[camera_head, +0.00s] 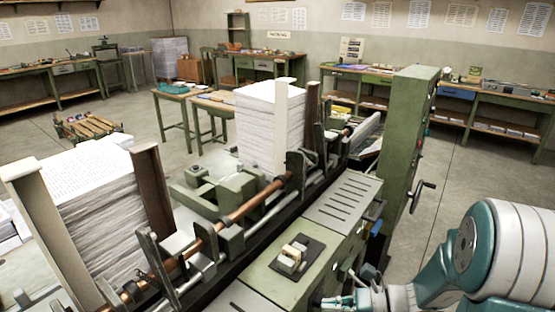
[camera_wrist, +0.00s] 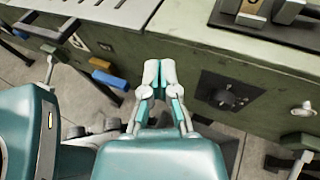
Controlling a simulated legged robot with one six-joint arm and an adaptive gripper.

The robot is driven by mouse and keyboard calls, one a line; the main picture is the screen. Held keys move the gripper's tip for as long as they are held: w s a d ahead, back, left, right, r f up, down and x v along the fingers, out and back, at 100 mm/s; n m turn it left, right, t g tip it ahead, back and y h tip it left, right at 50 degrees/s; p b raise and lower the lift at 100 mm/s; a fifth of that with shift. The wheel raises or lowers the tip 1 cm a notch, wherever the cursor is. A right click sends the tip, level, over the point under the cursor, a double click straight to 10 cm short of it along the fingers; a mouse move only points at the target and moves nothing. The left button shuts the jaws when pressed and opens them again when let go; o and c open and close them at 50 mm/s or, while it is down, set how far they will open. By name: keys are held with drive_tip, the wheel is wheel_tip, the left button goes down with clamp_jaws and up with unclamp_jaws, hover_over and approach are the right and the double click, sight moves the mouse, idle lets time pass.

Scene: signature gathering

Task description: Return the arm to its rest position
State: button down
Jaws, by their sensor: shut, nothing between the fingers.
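My gripper (camera_wrist: 158,75) is in the middle of the wrist view, its two pale fingertips together and nothing between them. It is beside the front face of the green machine (camera_wrist: 270,62), close to a black dial (camera_wrist: 228,90). In the head view my arm (camera_head: 480,255) comes in from the lower right, and part of my gripper (camera_head: 345,300) shows at the bottom edge by the machine cabinet (camera_head: 270,262). I cannot tell from these views whether the gripper touches the machine.
A switch block (camera_head: 292,257) sits on the cabinet top. A blue handle (camera_wrist: 110,78) and an orange handle (camera_wrist: 100,63) stick out from the machine front. Paper stacks (camera_head: 270,120) stand on the machine. A tall green column with a hand crank (camera_head: 422,195) rises beyond. Floor (camera_head: 460,175) is open at right.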

drive_tip(key=s+d+r+n+t+h, duration=0.3)
drive_tip(key=s+r+n+h, duration=1.1)
drive_tip(key=n, duration=0.6)
drive_tip(key=shift+s+d+r+n+h, duration=0.3)
drive_tip(key=shift+r, duration=0.3)
